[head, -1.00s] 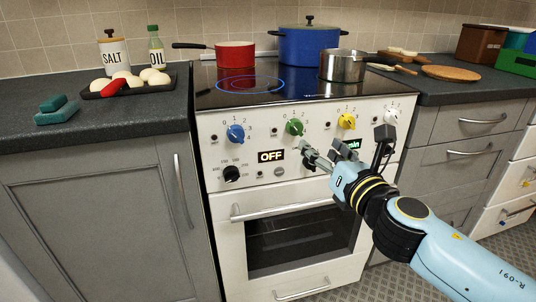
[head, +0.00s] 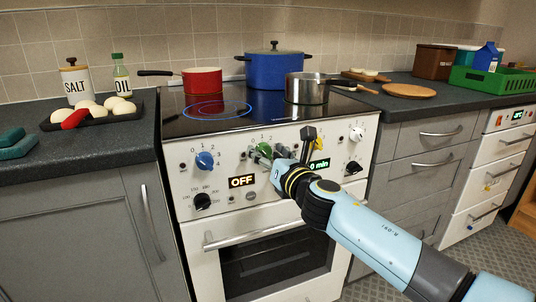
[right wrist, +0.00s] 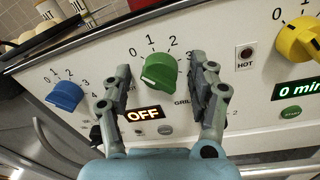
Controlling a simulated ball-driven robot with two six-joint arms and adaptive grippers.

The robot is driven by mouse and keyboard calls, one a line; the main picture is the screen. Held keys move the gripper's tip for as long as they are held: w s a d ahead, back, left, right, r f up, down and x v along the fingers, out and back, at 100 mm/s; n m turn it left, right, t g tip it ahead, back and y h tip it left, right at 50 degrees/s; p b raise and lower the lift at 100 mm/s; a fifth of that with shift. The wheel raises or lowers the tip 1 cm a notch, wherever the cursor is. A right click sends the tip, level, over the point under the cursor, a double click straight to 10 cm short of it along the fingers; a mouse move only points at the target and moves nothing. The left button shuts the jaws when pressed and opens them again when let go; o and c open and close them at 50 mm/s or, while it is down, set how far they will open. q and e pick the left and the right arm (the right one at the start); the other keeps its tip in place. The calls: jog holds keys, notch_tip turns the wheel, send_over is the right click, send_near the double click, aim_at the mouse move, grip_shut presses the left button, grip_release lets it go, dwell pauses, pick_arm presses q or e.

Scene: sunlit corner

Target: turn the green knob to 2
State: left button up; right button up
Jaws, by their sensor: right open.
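The green knob (right wrist: 160,72) is on the white stove's front panel, between the fingers of my right gripper in the right wrist view. Its dial reads 0, 1, 2, 3 around the top; I cannot tell for sure which number it points at. In the head view the green knob (head: 264,150) is partly hidden by the gripper. My right gripper (right wrist: 152,82) is open, one finger on each side of the knob, with visible gaps. It also shows in the head view (head: 262,155), at the panel. My left gripper is not in view.
A blue knob (right wrist: 66,96) is left of the green one and a yellow knob (right wrist: 298,40) is right. An OFF display (right wrist: 143,115) sits below. On the hob are a red pan (head: 202,81), a blue pot (head: 273,69) and a steel pot (head: 306,88).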

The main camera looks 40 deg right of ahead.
jog(key=shift+c, duration=1.1)
jog(key=c, duration=0.9)
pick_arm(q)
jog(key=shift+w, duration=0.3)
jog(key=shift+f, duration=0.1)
